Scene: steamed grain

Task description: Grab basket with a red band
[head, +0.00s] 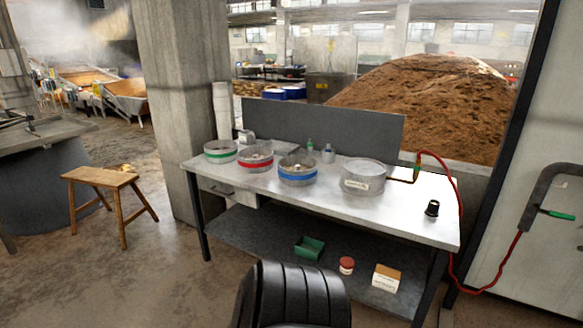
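The basket with a red band (256,164) is a round, shallow metal basket. It stands upright on the white-topped workbench (408,209), between a similar basket with a green band (220,155) on its left and one with a blue band (297,179) on its right. Some small pale contents show inside it, too small to make out. Neither of my grippers shows in the head view.
A larger steel pot (363,187) and a small black knob-like item (432,208) stand further right on the bench. A wooden stool (103,180) stands left, beside a concrete pillar (180,75).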

